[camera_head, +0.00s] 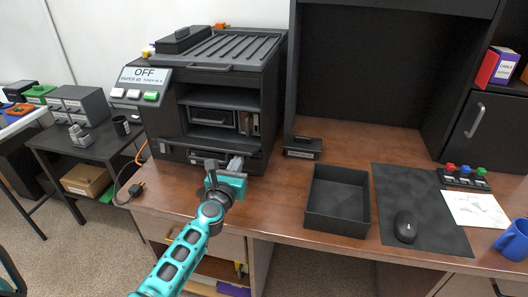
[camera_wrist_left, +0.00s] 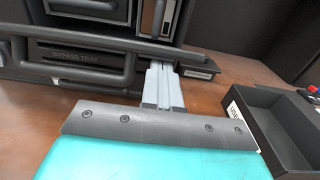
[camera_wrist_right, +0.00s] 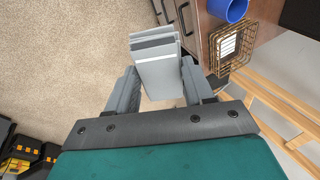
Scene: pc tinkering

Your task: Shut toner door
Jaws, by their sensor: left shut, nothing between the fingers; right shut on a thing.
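The dark printer (camera_head: 205,95) stands at the desk's left. Its front is open, with the toner door (camera_head: 205,146) apparently folded down below the opening. The door's dark edge (camera_wrist_left: 110,42) crosses the left wrist view above the bypass tray label. My left gripper (camera_head: 235,163) is shut and empty at the right part of that edge; its fingers (camera_wrist_left: 163,85) overlap the edge in view, and I cannot tell whether they touch it. In the right wrist view, my right gripper (camera_wrist_right: 155,85) is shut on a pale grey striped block (camera_wrist_right: 156,55). That gripper is outside the head view.
A small dark box (camera_head: 303,147) and an open black tray (camera_head: 337,198) stand right of the printer. A mouse (camera_head: 406,227) and blue mug (camera_head: 515,240) are further right. A wire basket (camera_wrist_right: 232,45) shows beside the right gripper.

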